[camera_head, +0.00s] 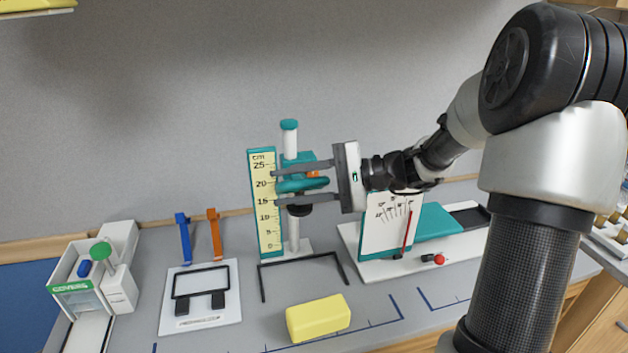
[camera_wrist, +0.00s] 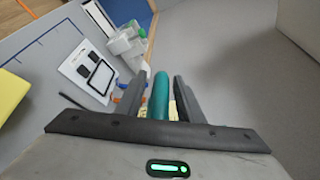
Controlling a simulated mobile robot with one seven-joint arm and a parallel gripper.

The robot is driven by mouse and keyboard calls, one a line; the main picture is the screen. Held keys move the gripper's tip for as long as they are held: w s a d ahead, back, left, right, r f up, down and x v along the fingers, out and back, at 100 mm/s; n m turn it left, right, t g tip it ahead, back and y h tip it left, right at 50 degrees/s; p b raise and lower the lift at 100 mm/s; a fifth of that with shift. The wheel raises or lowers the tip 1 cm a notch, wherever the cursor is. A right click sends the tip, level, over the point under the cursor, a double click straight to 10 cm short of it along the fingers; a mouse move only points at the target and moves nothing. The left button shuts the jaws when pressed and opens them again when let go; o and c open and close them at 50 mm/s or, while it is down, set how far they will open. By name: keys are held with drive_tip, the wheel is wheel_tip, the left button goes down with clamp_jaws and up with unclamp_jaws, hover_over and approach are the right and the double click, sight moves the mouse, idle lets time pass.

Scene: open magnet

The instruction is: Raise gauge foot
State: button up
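The height gauge stands in the middle of the bench in the head view, with a yellow scale board (camera_head: 264,205) marked in cm and a white column (camera_head: 290,145) with a teal cap. Its teal carriage (camera_head: 303,185) sits high on the column, near the 20 mark. A black round part (camera_head: 300,210) is just below it, partly hidden by a finger. My gripper (camera_head: 277,187) reaches in from the right, one finger above and one below the teal piece. In the wrist view a teal bar (camera_wrist: 160,97) lies between the fingers (camera_wrist: 160,80), with narrow gaps beside it. The gripper is open.
A white plate (camera_head: 200,295) with a black frame and a covers box (camera_head: 75,287) are at left. A white dial board (camera_head: 390,225) stands close at right, under my wrist.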

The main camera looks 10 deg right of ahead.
drive_tip(key=v, duration=1.7)
drive_tip(key=shift+r, duration=0.1)
